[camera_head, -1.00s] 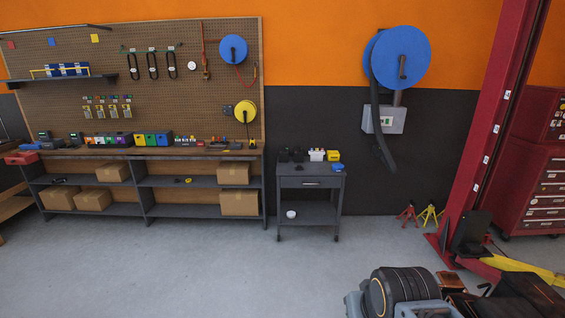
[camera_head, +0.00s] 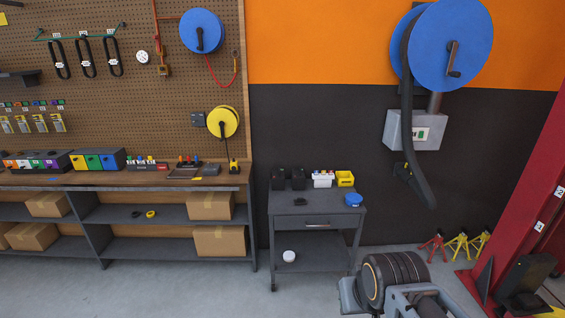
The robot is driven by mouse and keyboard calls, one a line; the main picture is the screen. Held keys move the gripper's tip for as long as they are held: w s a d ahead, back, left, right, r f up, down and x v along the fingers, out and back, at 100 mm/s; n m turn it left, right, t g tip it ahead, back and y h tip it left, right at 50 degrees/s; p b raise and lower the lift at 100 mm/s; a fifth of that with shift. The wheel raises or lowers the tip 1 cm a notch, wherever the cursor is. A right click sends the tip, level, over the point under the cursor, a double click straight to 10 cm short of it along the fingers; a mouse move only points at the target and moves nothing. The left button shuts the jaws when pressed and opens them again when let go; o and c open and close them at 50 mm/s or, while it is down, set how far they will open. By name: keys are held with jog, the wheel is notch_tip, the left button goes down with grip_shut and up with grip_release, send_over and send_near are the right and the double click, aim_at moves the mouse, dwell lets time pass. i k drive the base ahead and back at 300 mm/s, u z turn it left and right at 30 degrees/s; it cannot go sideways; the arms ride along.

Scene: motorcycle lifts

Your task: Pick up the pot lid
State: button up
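I cannot make out a pot lid for certain. A grey cart (camera_head: 318,223) stands against the dark wall. A small round blue thing (camera_head: 353,199) lies at the right of its top, and a small dark thing (camera_head: 300,201) lies left of it. Both are too small to identify. A small round white thing (camera_head: 289,255) sits on the cart's lower shelf. My gripper's fingers do not show in this view.
Black containers, a white box and a yellow bin (camera_head: 345,178) line the cart top's back. A workbench (camera_head: 120,180) with boxes stands left. A red lift post (camera_head: 530,210) and jack stands (camera_head: 457,243) are right. Floor before the cart's left side is clear.

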aim_at(300, 200)
jog(key=i, duration=2.5)
jog(key=u, duration=1.75)
